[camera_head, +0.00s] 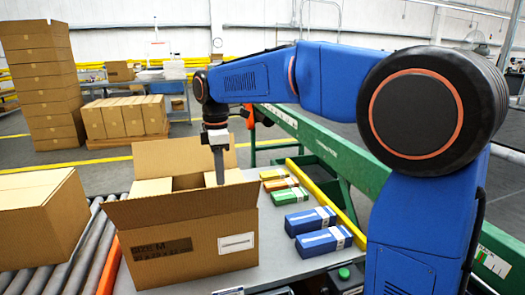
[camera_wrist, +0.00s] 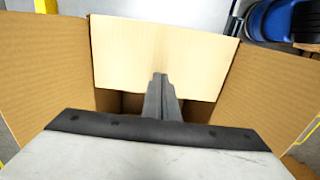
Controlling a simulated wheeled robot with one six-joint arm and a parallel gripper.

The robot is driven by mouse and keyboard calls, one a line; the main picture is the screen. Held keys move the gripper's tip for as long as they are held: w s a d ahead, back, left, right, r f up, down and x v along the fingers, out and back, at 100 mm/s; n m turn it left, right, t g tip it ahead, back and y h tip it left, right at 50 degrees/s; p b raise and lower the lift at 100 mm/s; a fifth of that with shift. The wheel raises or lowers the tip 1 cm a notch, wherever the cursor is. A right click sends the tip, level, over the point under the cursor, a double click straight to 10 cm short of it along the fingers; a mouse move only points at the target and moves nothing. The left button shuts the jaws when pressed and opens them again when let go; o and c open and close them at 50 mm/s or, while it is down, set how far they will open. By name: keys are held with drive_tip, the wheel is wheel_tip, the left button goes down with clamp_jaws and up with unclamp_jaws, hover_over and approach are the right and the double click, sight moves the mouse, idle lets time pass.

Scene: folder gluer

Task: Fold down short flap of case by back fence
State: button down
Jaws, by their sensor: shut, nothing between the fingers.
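The open brown case (camera_head: 190,245) stands on the grey table. Its near long flap (camera_head: 185,203) and far long flap (camera_head: 170,155) stand up. A pale short flap (camera_head: 236,176) at the right end leans inward over the opening; it fills the upper middle of the wrist view (camera_wrist: 125,55). Another pale short flap (camera_head: 150,187) shows at the left end. My gripper (camera_head: 220,182) points down into the opening, shut and empty. In the wrist view its fingertips (camera_wrist: 160,76) overlap the right short flap; I cannot tell whether they touch. A dark gap shows below that flap's edge.
Blue boxes (camera_head: 310,220) and a green box (camera_head: 290,196) lie right of the case, beside a yellow rail (camera_head: 327,203). Another carton (camera_head: 40,215) sits on the roller conveyor (camera_head: 60,265) at left. A green machine beam (camera_head: 310,140) runs behind. Stacked cartons stand farther back.

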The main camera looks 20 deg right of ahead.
wheel_tip(320, 180, up, 8)
idle(0.6)
idle(0.5)
drive_tip(key=s+d+f+m+t, duration=0.1)
drive_tip(key=s+d+f+m, duration=0.25)
drive_tip(key=s+d, duration=0.3)
drive_tip(key=s+d+f+m+t, duration=0.1)
drive_tip(key=s+d+f+m, duration=0.1)
drive_tip(key=s+d+m, duration=0.5)
drive_tip(key=s+d+f+m+t, duration=0.1)
drive_tip(key=s+d+f+m, duration=0.2)
drive_tip(key=s+f, duration=0.4)
drive_tip(key=s+d+f+m+t, duration=0.1)
drive_tip(key=s+d+f+m, duration=0.2)
drive_tip(key=s+f, duration=0.4)
drive_tip(key=s+m, duration=0.1)
drive_tip(key=s, duration=0.2)
drive_tip(key=shift+d+f+t, duration=0.15)
drive_tip(key=shift+d+t, duration=0.1)
drive_tip(key=shift+t, duration=0.05)
